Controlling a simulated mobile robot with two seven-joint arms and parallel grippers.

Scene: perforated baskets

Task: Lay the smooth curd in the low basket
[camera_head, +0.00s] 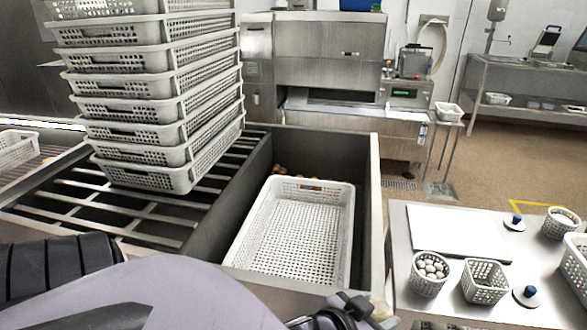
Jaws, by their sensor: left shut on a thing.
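A white perforated basket (343,222), the low one, sits in the metal trough at the middle and looks empty. My left arm comes in across the bottom of the head view. My left gripper (366,311) is at the bottom edge, just in front of the basket's near right side, and is shut. A small cream-coloured piece (382,311), which seems to be the smooth curd, shows at its fingertips; most of it is hidden. My right gripper is not in view.
A tall stack of perforated baskets (135,112) stands on the slatted rack at left. At right, a steel table (405,275) holds a white board (458,232), a small basket of round white pieces (430,272) and other small baskets. The trough's right wall (374,190) stands beside the low basket.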

